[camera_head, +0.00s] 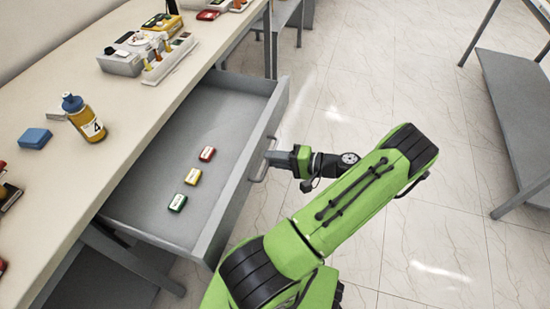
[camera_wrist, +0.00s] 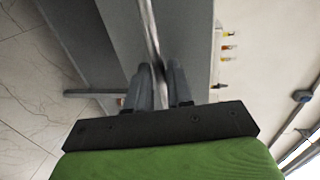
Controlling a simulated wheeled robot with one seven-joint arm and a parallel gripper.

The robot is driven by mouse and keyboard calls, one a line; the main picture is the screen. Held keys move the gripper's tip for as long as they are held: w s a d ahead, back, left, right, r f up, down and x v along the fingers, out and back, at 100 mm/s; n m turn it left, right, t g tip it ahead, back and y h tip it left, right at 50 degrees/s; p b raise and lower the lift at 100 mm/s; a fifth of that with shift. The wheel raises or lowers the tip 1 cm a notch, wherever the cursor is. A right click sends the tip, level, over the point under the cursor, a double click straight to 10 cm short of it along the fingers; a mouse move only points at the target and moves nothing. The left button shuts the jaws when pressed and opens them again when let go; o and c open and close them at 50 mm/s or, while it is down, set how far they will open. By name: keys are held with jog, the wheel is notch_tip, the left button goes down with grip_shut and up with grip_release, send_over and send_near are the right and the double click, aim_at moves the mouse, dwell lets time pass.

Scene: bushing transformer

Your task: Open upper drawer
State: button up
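The upper drawer (camera_head: 218,213) is grey and stands pulled well out from under the worktop. My gripper (camera_head: 270,158) is at the handle, outside the drawer front. In the wrist view, the handle bar (camera_wrist: 151,32) runs between the two fingers of my gripper (camera_wrist: 161,84), which are close around it. The exact contact at the fingertips is partly hidden.
The worktop (camera_head: 50,105) carries a blue-capped bottle (camera_head: 84,117), a blue block (camera_head: 34,138) and a device with small parts (camera_head: 130,52). A grey shelf unit (camera_head: 515,90) stands at the right. The tiled floor between is clear.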

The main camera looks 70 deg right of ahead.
jog(key=shift+o, duration=1.1)
jog(key=p+v, duration=0.3)
jog(key=v, duration=1.2)
jog(key=shift+s, duration=0.4)
jog(key=shift+a+r, duration=0.1)
